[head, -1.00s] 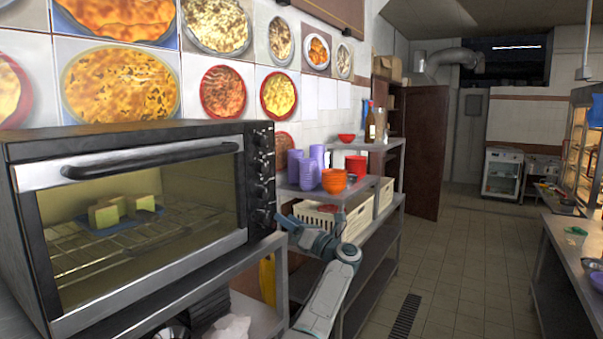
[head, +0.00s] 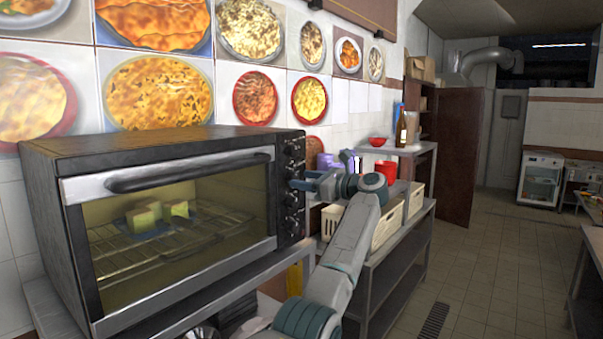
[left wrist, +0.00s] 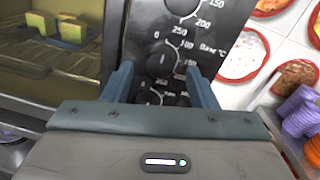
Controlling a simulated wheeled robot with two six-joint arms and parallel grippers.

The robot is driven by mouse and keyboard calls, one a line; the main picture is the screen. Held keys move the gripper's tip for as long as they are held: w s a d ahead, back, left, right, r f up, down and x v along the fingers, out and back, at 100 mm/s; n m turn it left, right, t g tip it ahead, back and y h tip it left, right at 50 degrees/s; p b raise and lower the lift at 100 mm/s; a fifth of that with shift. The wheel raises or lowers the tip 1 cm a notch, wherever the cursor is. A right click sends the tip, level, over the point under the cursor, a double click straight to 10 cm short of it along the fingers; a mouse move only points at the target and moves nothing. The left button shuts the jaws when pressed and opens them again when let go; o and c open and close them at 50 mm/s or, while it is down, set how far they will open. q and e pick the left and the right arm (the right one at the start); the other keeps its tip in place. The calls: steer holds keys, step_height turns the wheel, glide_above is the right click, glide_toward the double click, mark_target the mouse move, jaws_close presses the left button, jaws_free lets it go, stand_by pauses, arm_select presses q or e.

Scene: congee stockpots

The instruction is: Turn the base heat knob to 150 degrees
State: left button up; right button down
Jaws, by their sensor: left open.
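The oven (head: 175,140) stands at the left with a column of black knobs on its front panel. In the left wrist view, the base heat knob (left wrist: 160,64) is a dark round knob beside the "Base °C" print and a scale with 0 and 250. My left gripper (head: 291,184) is at the knob column in the head view. In the left wrist view, my left gripper (left wrist: 160,68) is open, with one finger on each side of the base heat knob. I cannot tell if the fingers touch it, and its pointer is unclear. My right gripper is not in view.
Another knob (left wrist: 183,5) is just above, and one more is below, between the fingers. A steel shelf (head: 400,220) with cream crates (head: 388,226), purple cups (left wrist: 300,110) and a red bowl (head: 378,141) stands right of the oven. The floor at right is open.

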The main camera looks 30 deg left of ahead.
arm_select(q)
steer(key=shift+w+a+f, duration=0.1)
steer(key=shift+a, duration=0.8)
steer(key=shift+c, duration=0.4)
steer(key=c, duration=0.9)
